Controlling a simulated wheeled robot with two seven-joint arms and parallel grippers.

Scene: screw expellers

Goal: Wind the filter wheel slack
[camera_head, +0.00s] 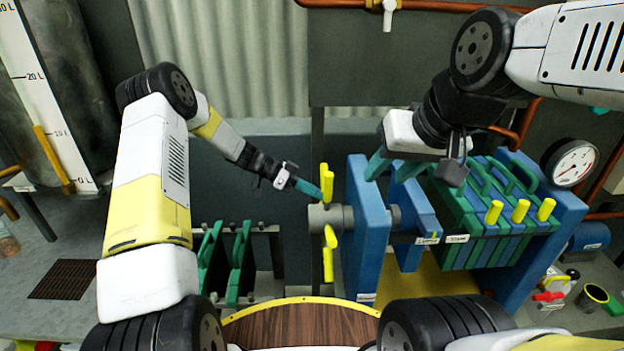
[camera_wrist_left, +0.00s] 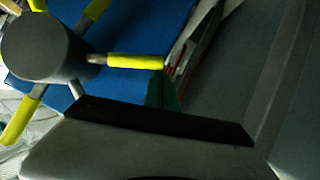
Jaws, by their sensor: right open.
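The filter wheel (camera_head: 326,217) has a grey hub with yellow-gripped spokes, on the left face of a blue press plate (camera_head: 368,225). In the left wrist view the wheel's hub (camera_wrist_left: 45,47) is close, with several yellow grips around it. My left gripper (camera_head: 314,190) reaches in from the left, its teal fingertips at the upper yellow grip. A teal finger also shows beside the end of one yellow grip (camera_wrist_left: 135,61); whether the fingers close on it is hidden. My right gripper (camera_head: 391,170) is open, with its teal fingers spread above the blue plates.
Green and blue filter plates (camera_head: 492,228) with yellow handles are packed at the right. Two green plates (camera_head: 240,262) hang on a rack at the left. A pressure gauge (camera_head: 573,163) and copper pipes are on the right. A wooden, yellow-rimmed round surface (camera_head: 300,325) is in front.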

